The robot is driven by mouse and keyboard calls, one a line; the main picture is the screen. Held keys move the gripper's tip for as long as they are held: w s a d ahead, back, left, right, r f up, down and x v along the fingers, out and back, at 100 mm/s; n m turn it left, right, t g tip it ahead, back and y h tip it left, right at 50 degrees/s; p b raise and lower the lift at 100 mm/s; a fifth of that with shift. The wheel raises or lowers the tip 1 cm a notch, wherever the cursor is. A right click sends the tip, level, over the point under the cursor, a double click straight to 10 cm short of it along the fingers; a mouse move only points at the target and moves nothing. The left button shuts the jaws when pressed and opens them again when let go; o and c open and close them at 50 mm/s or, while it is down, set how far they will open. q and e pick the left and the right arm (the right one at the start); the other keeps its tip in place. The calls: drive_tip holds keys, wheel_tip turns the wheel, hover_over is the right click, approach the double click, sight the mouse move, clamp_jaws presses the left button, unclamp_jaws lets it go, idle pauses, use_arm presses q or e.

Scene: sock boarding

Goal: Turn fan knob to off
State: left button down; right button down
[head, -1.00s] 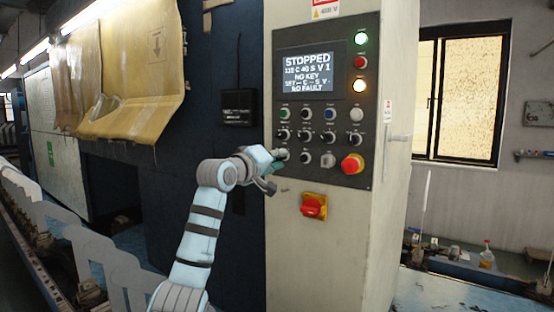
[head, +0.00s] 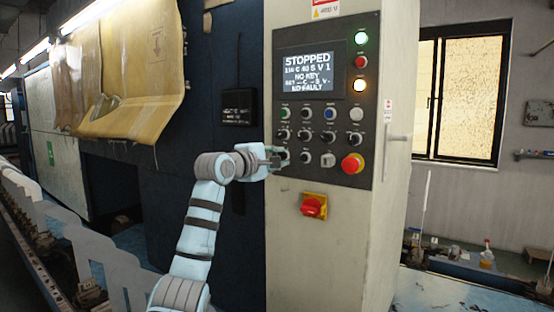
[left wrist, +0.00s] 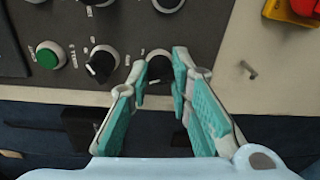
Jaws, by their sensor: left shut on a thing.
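The control panel (head: 322,100) stands upright on the cabinet front, with a screen that reads STOPPED. My left gripper (head: 276,156) is at the lower left of its knobs. In the left wrist view the two teal-padded fingers (left wrist: 160,74) are shut on a black knob (left wrist: 159,60), one finger on each side. The knob's pointer and label are mostly hidden, so I cannot read its setting or name. A second black knob (left wrist: 102,64) with a white pointer sits beside it, then a green button (left wrist: 48,55). My right gripper is not in view.
A red emergency button (head: 352,163) is right of the knobs. A cabinet handle (head: 398,138) sticks out on the right side. Green, red and amber lamps line the panel's upper right.

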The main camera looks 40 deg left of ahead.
use_arm(q)
drive_tip(key=shift+n, duration=0.8)
drive_tip(key=c, duration=1.4)
unclamp_jaws()
drive_tip(key=shift+c, duration=0.2)
drive_tip(key=s+d, duration=0.1)
drive_tip(key=s, duration=1.1)
drive_tip(key=shift+d+r, duration=0.3)
drive_tip(key=shift+d, duration=0.1)
